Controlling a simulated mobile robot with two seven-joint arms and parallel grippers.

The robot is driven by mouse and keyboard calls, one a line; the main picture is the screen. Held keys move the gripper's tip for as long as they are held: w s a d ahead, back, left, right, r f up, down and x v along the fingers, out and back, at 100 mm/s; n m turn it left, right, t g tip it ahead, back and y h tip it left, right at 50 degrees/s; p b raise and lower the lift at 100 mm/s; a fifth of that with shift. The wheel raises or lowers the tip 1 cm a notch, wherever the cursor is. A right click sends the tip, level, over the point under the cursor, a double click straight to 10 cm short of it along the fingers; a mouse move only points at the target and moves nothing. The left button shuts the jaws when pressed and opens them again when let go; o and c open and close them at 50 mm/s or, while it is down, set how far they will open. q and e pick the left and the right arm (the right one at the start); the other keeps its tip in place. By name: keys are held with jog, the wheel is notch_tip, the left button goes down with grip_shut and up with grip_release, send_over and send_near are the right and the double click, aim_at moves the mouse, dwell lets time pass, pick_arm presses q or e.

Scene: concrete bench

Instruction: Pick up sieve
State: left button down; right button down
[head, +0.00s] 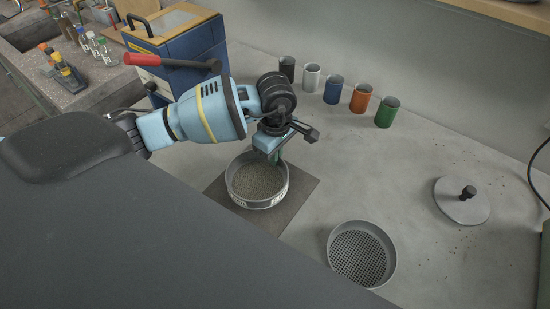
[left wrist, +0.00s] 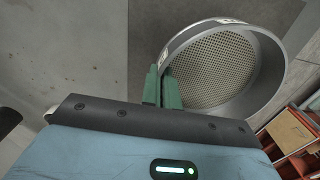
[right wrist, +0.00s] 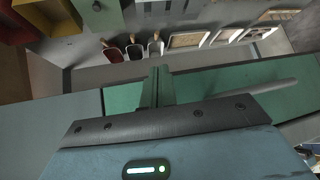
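A round metal sieve (head: 257,190) with fine mesh and a marked rim is on the dark square mat (head: 302,188) in the head view. My left gripper (head: 279,155) is at its far rim. In the left wrist view the sieve (left wrist: 222,68) shows its mesh, and the green fingers of my left gripper (left wrist: 162,88) stand close together, one on each side of the sieve wall. I cannot tell whether the sieve is resting on the mat or slightly lifted. My right gripper (right wrist: 158,86) shows only in the right wrist view, fingers together and nothing between them.
A second, coarser sieve (head: 362,254) lies at the front right. A round lid with a black knob (head: 462,201) lies farther right. Several coloured cups (head: 360,98) line the wall. A blue box (head: 180,48) stands behind my left arm. Bench between cups and coarse sieve is clear.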

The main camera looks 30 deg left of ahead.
pick_arm(q)
jog(key=s+d+r+b, duration=0.1)
jog(key=s+d+r, duration=0.1)
jog(key=s+d, duration=0.8)
jog(key=d, duration=0.2)
jog(key=shift+d+r, duration=0.25)
jog(key=shift+d, duration=0.05)
jog(key=shift+w, duration=0.1)
jog(key=a+r+m, duration=0.5)
jog(key=a+m, duration=0.4)
jog(key=m, duration=0.7)
jog(key=shift+a+r, duration=0.15)
jog(key=shift+r, duration=0.25)
